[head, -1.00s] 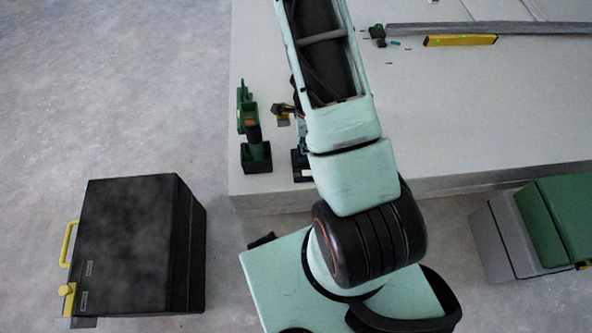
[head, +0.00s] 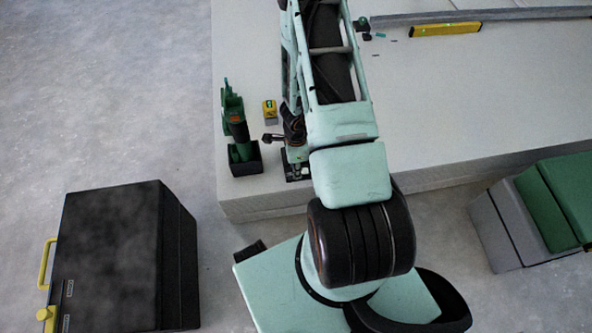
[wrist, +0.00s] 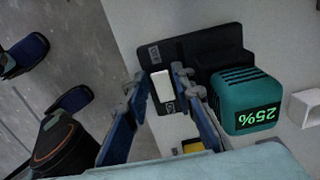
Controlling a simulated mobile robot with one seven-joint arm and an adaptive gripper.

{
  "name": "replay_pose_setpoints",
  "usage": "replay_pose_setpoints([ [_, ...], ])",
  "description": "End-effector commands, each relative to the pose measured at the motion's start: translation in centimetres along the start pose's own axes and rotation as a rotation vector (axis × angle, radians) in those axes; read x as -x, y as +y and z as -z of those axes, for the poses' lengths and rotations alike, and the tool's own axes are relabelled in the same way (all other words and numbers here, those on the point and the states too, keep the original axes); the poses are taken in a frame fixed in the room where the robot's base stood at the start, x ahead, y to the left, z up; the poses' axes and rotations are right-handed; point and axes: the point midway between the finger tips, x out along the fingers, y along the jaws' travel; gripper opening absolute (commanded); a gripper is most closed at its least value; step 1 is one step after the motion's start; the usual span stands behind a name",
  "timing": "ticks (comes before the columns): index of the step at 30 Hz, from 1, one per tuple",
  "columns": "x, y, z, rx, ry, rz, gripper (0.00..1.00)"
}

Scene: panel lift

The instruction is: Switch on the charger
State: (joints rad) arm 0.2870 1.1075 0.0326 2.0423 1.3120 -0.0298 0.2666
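The charger (wrist: 195,45) is a black base in the wrist view, with a teal battery block (wrist: 240,100) on its right showing a green 25% display. A white rectangular switch (wrist: 163,88) sits on the base's left part, near a small label. My gripper (wrist: 159,80) has its two blue fingers apart, one on each side of the white switch in the picture. Whether either finger touches it, I cannot tell. In the head view, the charger's black base (head: 291,176) shows at the bench's near left corner, mostly hidden by my arm.
A yellow tape measure (head: 270,108) lies behind. A yellow level (head: 445,29) lies far back on the pale bench (head: 480,110). A black case (head: 115,255) and a green-lidded box (head: 550,205) stand on the floor.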

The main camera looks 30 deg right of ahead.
Motion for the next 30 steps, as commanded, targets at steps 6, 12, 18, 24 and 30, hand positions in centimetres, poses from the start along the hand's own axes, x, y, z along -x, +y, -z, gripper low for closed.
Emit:
replay_pose_setpoints([
  [6, -0.39, -0.03, 0.03, 0.000, 0.001, 0.001, 0.23],
  [12, -0.36, -0.02, 0.02, 0.000, 0.001, 0.000, 0.17],
  [18, -0.36, -0.02, 0.02, 0.000, 0.001, 0.001, 0.00],
  [24, -0.59, -0.09, 0.14, -0.003, -0.022, 0.001, 0.00],
  [30, -0.71, -0.17, 0.57, -0.005, -0.133, 0.003, 0.00],
])
